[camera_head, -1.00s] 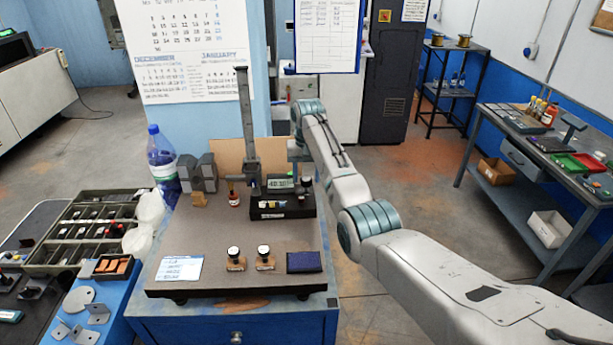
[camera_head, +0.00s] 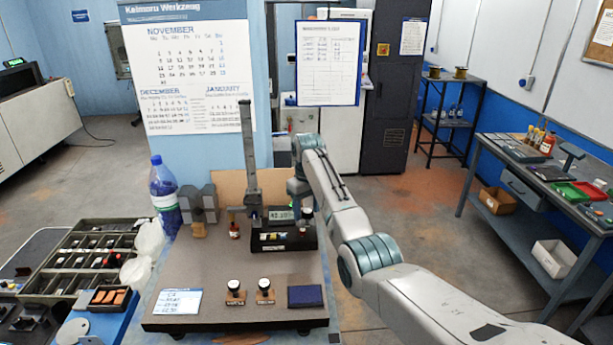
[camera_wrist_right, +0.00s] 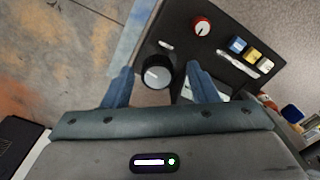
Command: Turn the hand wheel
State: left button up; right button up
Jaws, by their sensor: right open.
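The hand wheel is a black knob with a silver top (camera_wrist_right: 158,72), on a black box (camera_head: 283,243) at the back right of the bench board. In the head view the knob (camera_head: 306,214) shows only partly under my right gripper (camera_head: 300,192). In the right wrist view my right gripper (camera_wrist_right: 160,78) is open, with one blue finger on each side of the knob. I cannot tell whether the fingers touch it. My left gripper is not in view.
The same box carries a red dial (camera_wrist_right: 202,26) and small coloured buttons. A tall metal column (camera_head: 248,150) stands just left of my arm. The board's middle is clear.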

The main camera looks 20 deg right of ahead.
aim_at(307, 210)
jog(key=n, duration=0.4)
jog(key=shift+d, duration=0.15)
jog(key=n, duration=1.4)
jog(key=shift+n, duration=0.3)
notch_tip(307, 210, up, 6)
jog(key=b, duration=0.3)
jog(key=shift+w+r+b, duration=0.1)
jog(key=shift+w+b, duration=0.05)
jog(key=shift+b, duration=0.15)
jog(key=shift+r+p, duration=0.45)
jog(key=shift+r, duration=1.9)
jog(key=shift+f, duration=0.1)
